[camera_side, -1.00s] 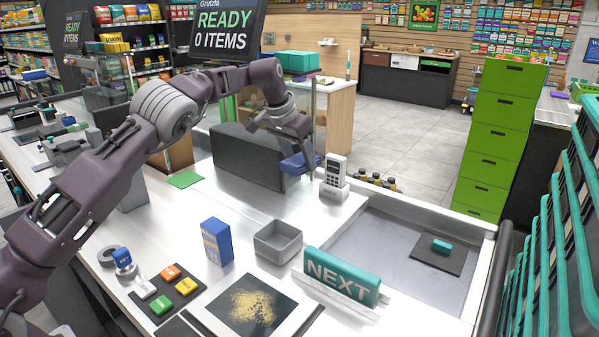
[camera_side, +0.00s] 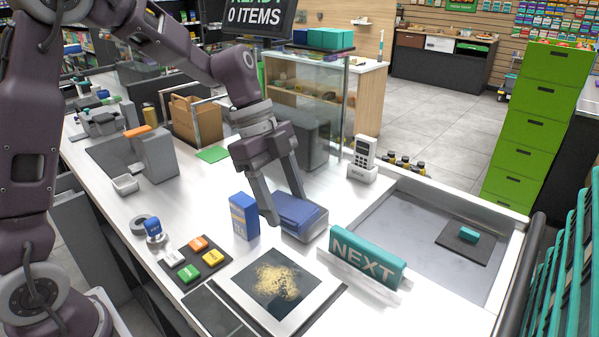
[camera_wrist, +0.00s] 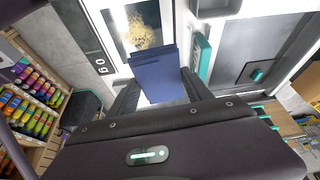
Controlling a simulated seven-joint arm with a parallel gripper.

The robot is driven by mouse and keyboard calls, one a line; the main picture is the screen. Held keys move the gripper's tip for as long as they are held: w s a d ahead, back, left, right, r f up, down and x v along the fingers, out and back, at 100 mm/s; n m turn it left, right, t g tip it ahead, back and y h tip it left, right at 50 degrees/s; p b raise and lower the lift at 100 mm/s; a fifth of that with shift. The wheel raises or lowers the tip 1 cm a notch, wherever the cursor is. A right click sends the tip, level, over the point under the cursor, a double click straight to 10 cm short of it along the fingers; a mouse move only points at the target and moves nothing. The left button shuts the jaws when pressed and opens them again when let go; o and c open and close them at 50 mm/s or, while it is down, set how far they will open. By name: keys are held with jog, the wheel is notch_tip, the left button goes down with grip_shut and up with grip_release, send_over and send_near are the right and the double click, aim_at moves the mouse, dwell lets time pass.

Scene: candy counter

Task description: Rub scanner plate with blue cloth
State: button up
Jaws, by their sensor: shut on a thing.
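The scanner plate (camera_side: 310,307) is a dark glass square in a pale frame at the front of the counter, with a patch of yellow-brown crumbs (camera_side: 275,281) on it. It also shows at the top of the wrist view (camera_wrist: 117,36). My gripper (camera_side: 288,207) is shut on the folded blue cloth (camera_side: 297,208), behind the plate in the side view. The cloth is at the small grey tray (camera_side: 315,228) and hides most of it; I cannot tell if they touch. In the wrist view the cloth (camera_wrist: 160,78) sticks out between my fingers towards the plate.
A blue box (camera_side: 243,216) stands close left of my gripper. A teal NEXT sign (camera_side: 367,256) stands right of the plate. Several coloured blocks lie on a dark mat (camera_side: 217,274) to the left. A card reader (camera_side: 364,155) stands behind the tray.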

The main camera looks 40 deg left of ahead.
jog(key=m, duration=0.2)
send_over(281, 285)
jog(key=a, duration=0.1)
jog(key=shift+g, duration=0.4)
notch_tip(281, 285, down, 9)
jog(key=shift+f, duration=0.1)
jog(key=shift+w+f, duration=0.1)
jog(key=shift+f, duration=1.25)
jog(key=shift+a, duration=0.1)
jog(key=shift+f, duration=0.7)
jog(key=shift+f, duration=0.35)
jog(key=o, duration=0.8)
jog(key=shift+r, duration=0.3)
